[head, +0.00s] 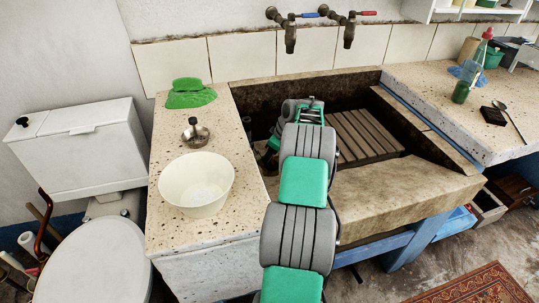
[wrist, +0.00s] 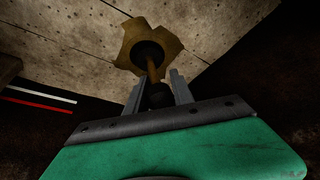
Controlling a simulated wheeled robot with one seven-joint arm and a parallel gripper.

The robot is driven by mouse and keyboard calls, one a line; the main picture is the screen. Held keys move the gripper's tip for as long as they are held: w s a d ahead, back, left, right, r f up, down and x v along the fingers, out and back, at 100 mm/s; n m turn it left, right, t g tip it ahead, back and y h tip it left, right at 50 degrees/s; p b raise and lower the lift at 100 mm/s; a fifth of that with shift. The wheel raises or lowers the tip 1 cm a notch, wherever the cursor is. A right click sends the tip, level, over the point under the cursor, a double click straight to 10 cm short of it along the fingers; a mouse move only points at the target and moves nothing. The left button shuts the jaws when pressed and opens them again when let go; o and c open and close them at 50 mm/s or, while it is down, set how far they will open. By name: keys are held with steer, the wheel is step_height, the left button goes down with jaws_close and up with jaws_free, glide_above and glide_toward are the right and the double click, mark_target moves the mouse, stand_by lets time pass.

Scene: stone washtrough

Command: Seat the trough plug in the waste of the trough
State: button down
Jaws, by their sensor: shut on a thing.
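The stone trough (head: 400,192) is right of centre in the head view. My arm reaches over its front edge, and my gripper (head: 268,157) is low inside its left end, partly hidden by the arm. In the wrist view my gripper (wrist: 157,84) is shut on what looks like the trough plug (wrist: 152,70): a dark round knob between the fingers and a brown stem reaching a dark round centre. A brass-coloured lobed piece (wrist: 135,38) surrounds that centre; I cannot tell whether it belongs to the plug or the waste. No waste hole shows clearly.
A white bowl (head: 196,190), a metal strainer with a black knob (head: 195,133) and a green cloth (head: 190,94) occupy the left counter. A slatted wooden board (head: 365,135) lies in the trough. Two taps (head: 290,38) hang above the back edge.

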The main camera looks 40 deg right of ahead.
steer(key=shift+f+b, duration=0.3)
steer(key=shift+f, duration=0.15)
steer(key=c, duration=1)
jaws_free()
steer(key=shift+o, duration=0.2)
steer(key=o, duration=0.8)
steer(key=shift+c, duration=0.2)
steer(key=shift+r+p, duration=3.6)
steer(key=shift+r, duration=1.4)
